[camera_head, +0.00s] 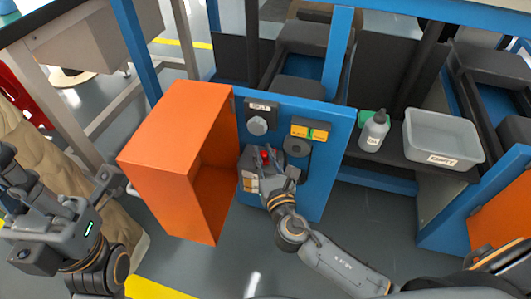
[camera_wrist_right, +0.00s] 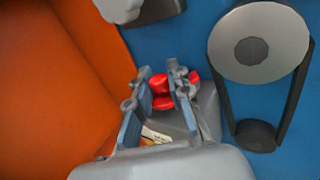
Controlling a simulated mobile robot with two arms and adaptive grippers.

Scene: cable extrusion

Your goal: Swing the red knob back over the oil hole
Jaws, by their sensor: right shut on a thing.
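The red knob (camera_head: 265,155) is on the blue machine panel (camera_head: 325,170), low and close to the open orange door. In the right wrist view the red knob (camera_wrist_right: 160,82) sits between the fingers of my right gripper (camera_wrist_right: 161,90). My right gripper (camera_head: 263,160) is shut on the red knob in front of the panel. The oil hole cannot be made out; the gripper covers the area around the knob. My left gripper (camera_head: 78,215) is at the far left, away from the panel, and its finger opening is unclear.
The orange door (camera_head: 165,160) stands open left of the panel, close to my right gripper. A grey bottle (camera_head: 374,132) and a grey bin (camera_head: 442,135) stand on the shelf to the right.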

